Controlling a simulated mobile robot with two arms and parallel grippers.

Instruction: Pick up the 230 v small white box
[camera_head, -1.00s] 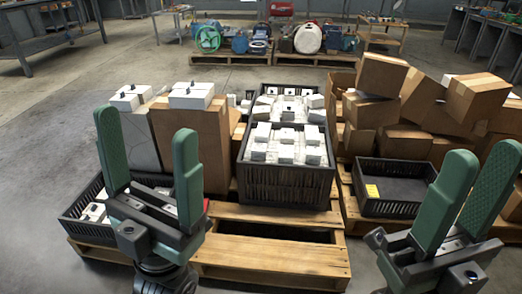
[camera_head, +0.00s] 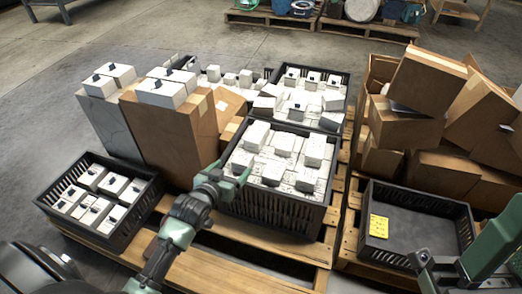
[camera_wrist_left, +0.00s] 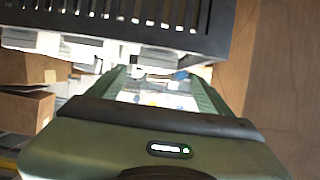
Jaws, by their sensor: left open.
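Several small white boxes (camera_head: 256,135) lie on white layers in the front black crate (camera_head: 270,208). More sit in the rear crate (camera_head: 335,78), in the low left crate (camera_head: 100,240), and in pairs on tall cartons. No 230 v label is readable, so I cannot tell which box is meant. My left gripper (camera_head: 228,174) is open and empty at the left side of the front crate. In the wrist view, its green fingers (camera_wrist_left: 160,88) stand apart below dark slats. My right gripper is partly cut off at the lower right; its jaw gap is unclear.
An almost empty black crate (camera_head: 415,225) with a yellow label and a leaning carton pile (camera_head: 480,110) are on the right. Wooden pallets (camera_head: 230,262) lie beneath.

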